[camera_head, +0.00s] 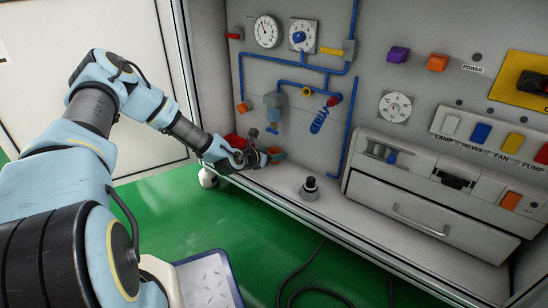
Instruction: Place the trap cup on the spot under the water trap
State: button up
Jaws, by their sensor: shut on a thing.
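The water trap (273,101), a grey and translucent blue fitting, hangs on the blue pipes of the cabinet's back panel. My gripper (262,158) is low at the left end of the cabinet shelf, below the water trap. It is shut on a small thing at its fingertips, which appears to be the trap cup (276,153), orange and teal. The fingers partly hide it, and I cannot tell whether it touches the shelf. The spot under the water trap cannot be made out clearly.
A red item (234,140) lies behind my gripper at the shelf's left end. A black-topped knob (310,188) stands on the shelf to the right. A drawer unit (425,205) fills the right side. The shelf between gripper and knob is clear.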

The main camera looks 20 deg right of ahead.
jog(key=shift+f, duration=0.1)
jog(key=o, duration=1.3)
jog(key=shift+o, duration=0.2)
